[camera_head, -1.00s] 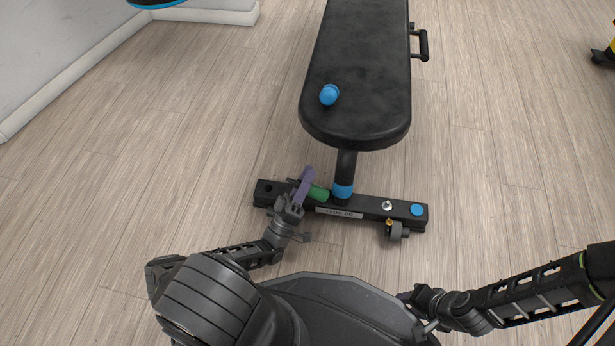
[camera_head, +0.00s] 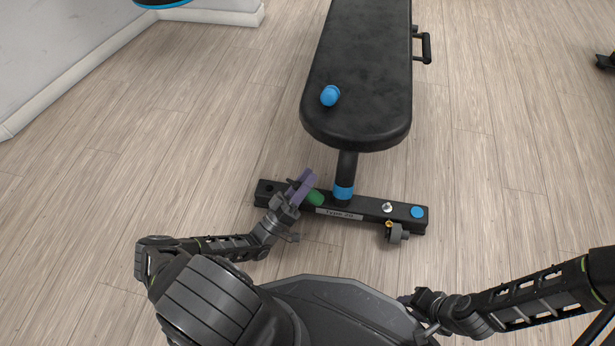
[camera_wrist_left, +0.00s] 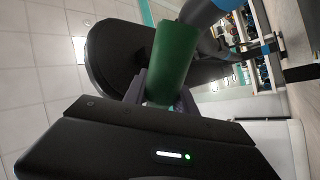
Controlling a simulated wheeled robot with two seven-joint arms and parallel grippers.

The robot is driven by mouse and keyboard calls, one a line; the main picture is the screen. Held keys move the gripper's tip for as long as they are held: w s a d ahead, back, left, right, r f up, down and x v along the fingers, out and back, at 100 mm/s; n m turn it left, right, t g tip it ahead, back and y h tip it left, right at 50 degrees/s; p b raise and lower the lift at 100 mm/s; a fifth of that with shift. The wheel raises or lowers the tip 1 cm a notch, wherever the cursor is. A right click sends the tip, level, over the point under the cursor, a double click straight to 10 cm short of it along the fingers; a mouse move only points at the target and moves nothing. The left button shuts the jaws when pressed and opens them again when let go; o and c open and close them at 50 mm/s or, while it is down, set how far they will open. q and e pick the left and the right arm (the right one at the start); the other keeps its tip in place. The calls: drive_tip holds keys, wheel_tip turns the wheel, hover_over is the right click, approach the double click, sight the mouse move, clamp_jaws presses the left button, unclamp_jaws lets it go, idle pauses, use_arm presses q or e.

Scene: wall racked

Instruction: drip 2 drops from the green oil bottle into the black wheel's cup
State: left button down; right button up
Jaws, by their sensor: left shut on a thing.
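The green oil bottle (camera_head: 315,198) is held in my left gripper (camera_head: 302,186), whose purplish fingers are shut on it. The bottle lies tilted, its visible end pointing right and toward me, above the bench's black foot bar. In the left wrist view the green bottle (camera_wrist_left: 172,62) stands between the fingers; its far end is out of clear sight. A dark wheel (camera_head: 398,233) sits at the front right of the bar, with a small brass-coloured cup (camera_head: 389,224) beside it. The bottle is well left of this cup. My right gripper (camera_head: 430,326) is low at the right, its jaws unclear.
The black foot bar (camera_head: 362,215) carries a label, a silver knob (camera_head: 387,207) and a blue disc (camera_head: 417,211). A padded black bench (camera_head: 362,60) rises behind on a post, with a blue object (camera_head: 329,96) on it.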

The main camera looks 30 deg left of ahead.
use_arm(q)
drive_tip(key=shift+f+m, duration=0.1)
drive_tip(key=shift+m, duration=0.2)
wheel_tip(320, 180, up, 7)
drive_tip(key=p, duration=0.4)
idle(0.4)
